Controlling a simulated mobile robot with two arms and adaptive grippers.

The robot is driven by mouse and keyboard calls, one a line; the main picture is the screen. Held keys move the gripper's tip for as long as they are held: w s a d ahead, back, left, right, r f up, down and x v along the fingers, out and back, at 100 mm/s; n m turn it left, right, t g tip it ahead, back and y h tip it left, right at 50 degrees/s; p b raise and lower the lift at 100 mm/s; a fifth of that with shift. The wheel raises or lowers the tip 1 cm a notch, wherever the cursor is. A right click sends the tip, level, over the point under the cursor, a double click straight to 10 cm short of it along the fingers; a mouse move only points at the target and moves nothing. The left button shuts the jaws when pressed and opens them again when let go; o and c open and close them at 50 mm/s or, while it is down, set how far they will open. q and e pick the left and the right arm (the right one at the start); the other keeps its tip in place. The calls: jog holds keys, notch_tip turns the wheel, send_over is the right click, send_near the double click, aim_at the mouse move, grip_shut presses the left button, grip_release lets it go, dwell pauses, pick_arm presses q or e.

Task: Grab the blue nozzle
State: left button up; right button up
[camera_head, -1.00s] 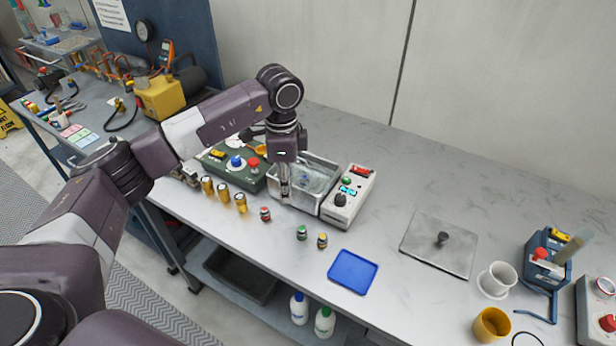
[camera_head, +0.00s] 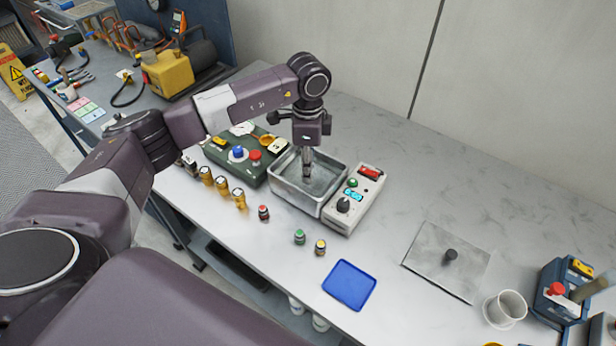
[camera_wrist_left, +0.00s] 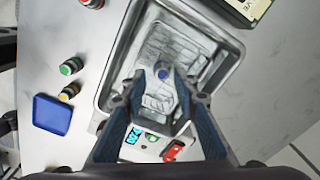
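The blue nozzle (camera_wrist_left: 162,72) is a small round blue-topped piece in the metal basin (camera_wrist_left: 111,66), seen in the left wrist view. My left gripper (camera_wrist_left: 159,80) points down at it, fingers apart on either side of its blue top; I see no clear grip. In the head view my left gripper (camera_head: 307,172) reaches into the basin (camera_head: 300,201) and hides the nozzle. Small nozzles with red (camera_head: 263,212), green (camera_head: 299,236) and yellow (camera_head: 320,246) tops stand on the bench in front. My right gripper is not in view.
A white control box (camera_head: 352,203) stands right of the basin, and a green box with knobs (camera_head: 225,166) stands left. Several brass fittings (camera_head: 222,186) line the front. A blue tray (camera_head: 349,285) lies nearer. Bench between control box and metal plate (camera_head: 446,265) is clear.

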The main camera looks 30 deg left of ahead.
pick_arm(q)
notch_tip(320, 180, down, 3)
jog(key=shift+w+r+p, duration=0.1)
jog(key=shift+p, duration=0.4)
jog(key=shift+w+f, duration=0.1)
jog(key=shift+f, duration=0.65)
jog(key=c, duration=0.7)
grip_shut()
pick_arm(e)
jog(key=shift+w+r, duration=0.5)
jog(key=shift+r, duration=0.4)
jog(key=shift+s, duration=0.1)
pick_arm(q)
jog(key=shift+r, duration=0.2)
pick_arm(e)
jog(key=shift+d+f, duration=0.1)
